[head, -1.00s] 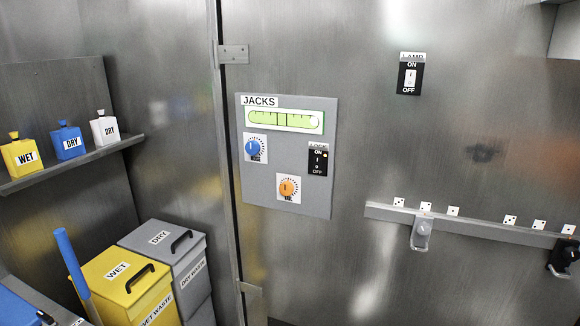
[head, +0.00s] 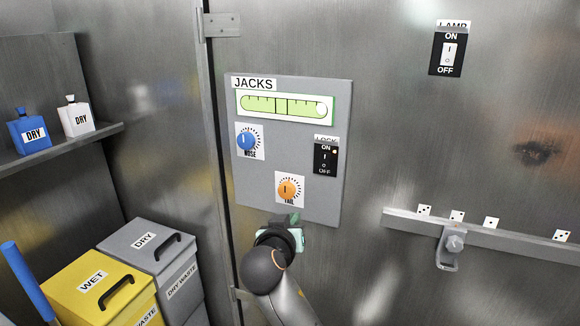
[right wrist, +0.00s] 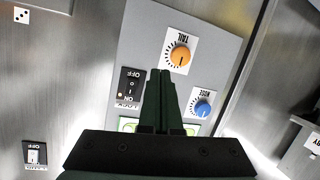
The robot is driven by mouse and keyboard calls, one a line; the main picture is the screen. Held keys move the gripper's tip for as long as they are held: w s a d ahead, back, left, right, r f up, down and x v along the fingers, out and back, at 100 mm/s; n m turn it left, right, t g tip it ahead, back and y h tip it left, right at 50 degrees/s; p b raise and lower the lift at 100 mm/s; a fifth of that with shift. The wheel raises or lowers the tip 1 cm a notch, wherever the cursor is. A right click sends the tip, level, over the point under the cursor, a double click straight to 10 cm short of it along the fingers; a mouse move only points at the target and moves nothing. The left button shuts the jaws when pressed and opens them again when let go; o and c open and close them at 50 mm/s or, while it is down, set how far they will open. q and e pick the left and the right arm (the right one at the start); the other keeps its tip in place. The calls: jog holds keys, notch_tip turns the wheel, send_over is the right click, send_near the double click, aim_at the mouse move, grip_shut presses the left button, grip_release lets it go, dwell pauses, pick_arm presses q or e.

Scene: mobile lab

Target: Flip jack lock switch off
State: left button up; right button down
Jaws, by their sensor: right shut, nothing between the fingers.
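The jack lock switch (head: 325,159) is a small black rocker with ON above OFF, on the right side of the grey JACKS panel (head: 258,190). An orange-yellow spot shows at its top right corner. In the right wrist view the lock switch (right wrist: 129,86) appears upside down, just left of my fingers. My right gripper (head: 294,218) is at the panel's lower edge, below the orange TAIL knob (head: 288,189) in the head view. In the right wrist view my right gripper (right wrist: 160,75) is shut and empty. Whether it touches the panel cannot be told. My left gripper is not in view.
The blue NOSE knob (head: 246,142) and a green level gauge (head: 286,106) share the panel. A separate LAMP switch (head: 449,53) is at upper right. A rail (head: 500,240) with a latch runs right. Yellow (head: 105,285) and grey (head: 160,245) waste bins stand left.

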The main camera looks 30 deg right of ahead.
aim_at(322, 166)
notch_tip(322, 166, up, 9)
jog(key=d+m+g+h, duration=0.1)
jog(key=m+h, duration=0.1)
jog(key=m, duration=0.2)
jog(key=shift+s+f+h, duration=0.2)
jog(key=shift+s+h, duration=0.05)
jog(key=shift+h, duration=0.05)
jog(key=shift+d, duration=0.1)
jog(key=p+x, duration=0.2)
jog(key=x, duration=1.2)
jog(key=shift+f, duration=0.15)
